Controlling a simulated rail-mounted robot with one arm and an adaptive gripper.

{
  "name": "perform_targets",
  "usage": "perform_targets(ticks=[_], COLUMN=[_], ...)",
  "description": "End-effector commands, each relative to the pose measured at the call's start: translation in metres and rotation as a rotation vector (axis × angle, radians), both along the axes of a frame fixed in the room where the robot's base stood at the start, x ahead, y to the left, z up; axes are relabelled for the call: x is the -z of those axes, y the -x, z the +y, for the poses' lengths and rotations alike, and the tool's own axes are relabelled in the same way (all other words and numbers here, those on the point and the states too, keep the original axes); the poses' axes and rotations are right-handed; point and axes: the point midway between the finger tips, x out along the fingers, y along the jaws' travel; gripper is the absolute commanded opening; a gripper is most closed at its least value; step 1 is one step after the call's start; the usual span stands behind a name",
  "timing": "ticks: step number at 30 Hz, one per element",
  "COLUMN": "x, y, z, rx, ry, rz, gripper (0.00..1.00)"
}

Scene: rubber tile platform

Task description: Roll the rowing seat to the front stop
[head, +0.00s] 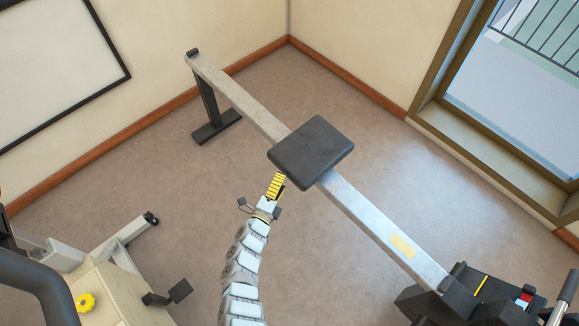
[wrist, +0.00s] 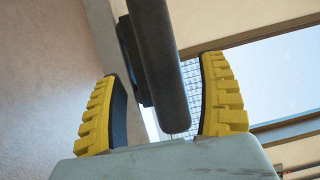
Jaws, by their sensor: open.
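The rowing seat (head: 311,152) is a dark, rounded rectangular pad on a long pale metal rail (head: 375,225), a little above the rail's middle in the head view. My gripper (head: 278,184) is at the seat's lower-left edge. In the wrist view, the seat's dark edge (wrist: 165,75) stands between the two yellow, ridged fingers of my open gripper (wrist: 162,69). A gap shows on the left finger's side; the right finger is closer, and contact there is unclear. The front stop cannot be made out clearly at either rail end.
Dark footrests (head: 480,290) stand at the rail's lower-right end; a black foot (head: 216,126) supports the upper-left end. A yellow label (head: 403,246) lies on the rail. Other exercise equipment (head: 110,290) stands at lower left. The rail between seat and footrests looks clear.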

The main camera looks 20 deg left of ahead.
Motion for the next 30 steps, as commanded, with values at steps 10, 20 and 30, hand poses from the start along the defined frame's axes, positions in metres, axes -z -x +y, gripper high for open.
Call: perform_targets(ticks=[10, 20, 30], x=[0.001, 0.0, -0.002], y=[-0.037, -0.063, -0.073], z=[-0.001, -0.002, -0.003], rx=[0.0, 0.0, 0.001], ry=[0.002, 0.001, 0.001], rz=[0.0, -0.001, -0.001], gripper=[0.75, 0.75, 0.75])
